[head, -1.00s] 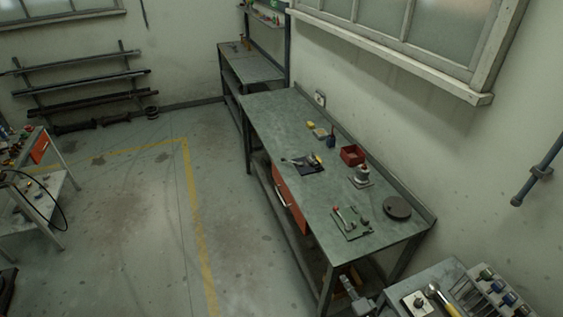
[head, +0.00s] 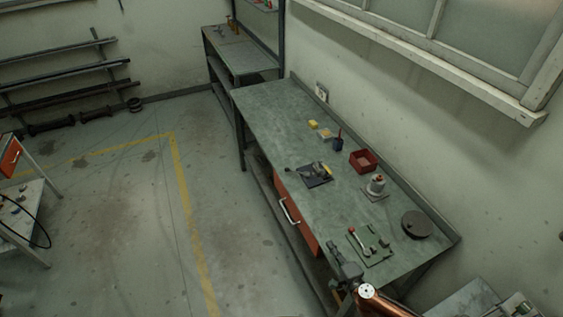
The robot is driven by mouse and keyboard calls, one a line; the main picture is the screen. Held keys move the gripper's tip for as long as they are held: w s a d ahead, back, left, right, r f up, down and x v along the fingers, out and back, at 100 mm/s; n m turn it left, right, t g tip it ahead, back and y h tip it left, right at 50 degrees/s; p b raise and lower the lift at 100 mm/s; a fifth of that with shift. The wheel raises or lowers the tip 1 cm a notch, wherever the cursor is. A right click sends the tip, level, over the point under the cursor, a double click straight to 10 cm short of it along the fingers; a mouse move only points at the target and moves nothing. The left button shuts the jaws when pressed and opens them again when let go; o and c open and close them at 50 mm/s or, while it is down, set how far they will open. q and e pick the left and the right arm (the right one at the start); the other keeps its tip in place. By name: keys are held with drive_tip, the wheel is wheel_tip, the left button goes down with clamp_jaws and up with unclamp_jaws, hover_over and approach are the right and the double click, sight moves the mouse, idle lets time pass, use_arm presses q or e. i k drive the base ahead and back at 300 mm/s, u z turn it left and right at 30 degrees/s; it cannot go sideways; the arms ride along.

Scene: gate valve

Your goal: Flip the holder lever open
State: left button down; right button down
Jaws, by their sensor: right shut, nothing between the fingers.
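The green holder plate (head: 380,257) lies near the front end of the long workbench in the head view. A lever with a red knob (head: 352,231) stands at its left part, with small green blocks to its right. My right gripper (head: 335,248) is just left of and below the plate in the picture, by the bench's front edge. It looks apart from the lever, though its height is hard to judge. Its fingers are shut and empty. My left gripper is out of view.
On the bench (head: 270,108) are a white fitting (head: 376,184) on a small plate, a red bin (head: 363,161), a dark disc (head: 416,224) and a dark tray (head: 314,180) with tools. An orange drawer (head: 296,215) is below. The far bench end is clear.

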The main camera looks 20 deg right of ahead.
sight(306, 174)
drive_tip(key=i, duration=1.05)
